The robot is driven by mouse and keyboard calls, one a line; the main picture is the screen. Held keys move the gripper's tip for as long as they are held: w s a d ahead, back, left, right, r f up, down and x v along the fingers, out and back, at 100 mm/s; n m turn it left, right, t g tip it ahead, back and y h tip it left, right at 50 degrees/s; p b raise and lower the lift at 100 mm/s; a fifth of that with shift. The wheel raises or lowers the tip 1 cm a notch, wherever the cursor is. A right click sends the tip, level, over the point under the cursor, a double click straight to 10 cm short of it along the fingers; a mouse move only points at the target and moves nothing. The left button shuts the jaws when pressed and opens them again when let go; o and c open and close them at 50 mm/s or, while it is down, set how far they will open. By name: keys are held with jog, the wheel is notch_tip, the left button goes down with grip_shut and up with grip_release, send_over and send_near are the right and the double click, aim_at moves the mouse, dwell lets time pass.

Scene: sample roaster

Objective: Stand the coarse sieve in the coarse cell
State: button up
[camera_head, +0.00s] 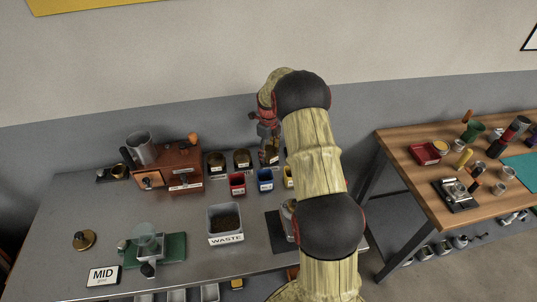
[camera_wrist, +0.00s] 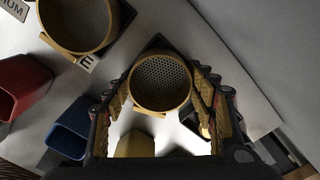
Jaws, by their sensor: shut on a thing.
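In the wrist view my gripper (camera_wrist: 164,100) is shut on a round brass-rimmed sieve with a perforated mesh floor (camera_wrist: 160,80), one finger on each side. It is the right end one of the row; I take it as the coarse sieve. A dark square cell edge (camera_wrist: 155,43) shows just behind it. I cannot tell whether the sieve rests in the cell or hangs just above it. A white label ending in "E" (camera_wrist: 87,65) lies at its left. In the head view my gripper (camera_head: 268,138) is over the row's right end, partly behind my arm.
A second brass sieve (camera_wrist: 80,24) stands close on the left, by a label ending "IUM" (camera_wrist: 12,9). Red (camera_head: 237,183), blue (camera_head: 265,180) and yellow (camera_head: 288,177) cups stand in front. A waste bin (camera_head: 226,224) is nearer. The wall is close behind.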

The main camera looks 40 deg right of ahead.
jog(key=shift+r, duration=0.1)
jog(key=o, duration=1.3)
